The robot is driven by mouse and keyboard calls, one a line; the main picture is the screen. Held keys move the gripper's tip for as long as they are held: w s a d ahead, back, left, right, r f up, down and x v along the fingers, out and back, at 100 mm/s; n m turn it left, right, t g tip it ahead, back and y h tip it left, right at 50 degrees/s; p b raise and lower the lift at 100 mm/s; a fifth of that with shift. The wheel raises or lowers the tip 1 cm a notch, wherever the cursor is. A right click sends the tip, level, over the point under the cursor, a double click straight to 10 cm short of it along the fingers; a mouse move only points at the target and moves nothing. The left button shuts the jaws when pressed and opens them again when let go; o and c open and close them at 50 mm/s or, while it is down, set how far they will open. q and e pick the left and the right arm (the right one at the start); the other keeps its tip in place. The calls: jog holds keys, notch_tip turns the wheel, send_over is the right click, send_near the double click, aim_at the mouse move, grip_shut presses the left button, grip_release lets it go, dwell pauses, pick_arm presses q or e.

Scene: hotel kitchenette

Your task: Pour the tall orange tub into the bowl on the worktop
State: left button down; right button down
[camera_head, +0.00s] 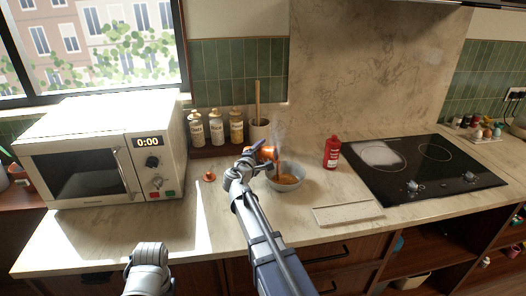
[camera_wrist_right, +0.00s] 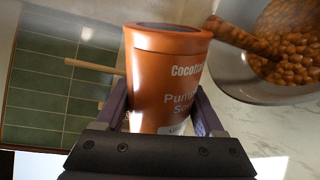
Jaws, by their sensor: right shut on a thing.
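The tall orange tub (camera_head: 266,153) is tipped over on its side above the bowl (camera_head: 299,189). A brown-orange stream runs from its mouth into the bowl, where orange-brown contents lie. My right gripper (camera_head: 250,157) is shut around the tub's body. In the right wrist view the tub (camera_wrist_right: 165,60) sits between the two fingers of my right gripper (camera_wrist_right: 163,112), its label partly readable. There the stream (camera_wrist_right: 235,36) reaches the bowl (camera_wrist_right: 228,75), which holds many brown, bean-like pieces. Part of my left arm shows low in the head view, but its gripper does not.
An orange lid (camera_head: 209,177) lies left of the bowl. A red bottle (camera_head: 332,152) stands to its right, near the black hob (camera_head: 420,170). A pale board (camera_head: 348,214) lies in front. The microwave (camera_head: 105,150) stands left. Labelled bottles (camera_head: 216,128) and a utensil crock (camera_head: 259,131) stand behind.

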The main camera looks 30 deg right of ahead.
jog(key=shift+f+m, duration=0.3)
jog(key=shift+f, duration=0.15)
jog(key=shift+s+r+m+p, duration=0.1)
jog(key=shift+r+m+p, duration=0.25)
jog(key=shift+r, duration=0.2)
jog(key=shift+s+d+r+m+y+p, duration=0.15)
jog(key=shift+r+m+y+p, duration=0.15)
jog(key=shift+r+m+p, duration=0.25)
jog(key=m, duration=0.1)
jog(key=r+m+t+p, duration=0.1)
jog(key=m, duration=0.1)
jog(key=shift+s+d+r, duration=0.15)
jog(key=shift+s+d, duration=0.2)
jog(key=shift+d, duration=0.05)
jog(key=shift+s+d+r+m+p, duration=0.3)
jog(key=shift+r+m, duration=0.1)
jog(key=shift+m, duration=0.6)
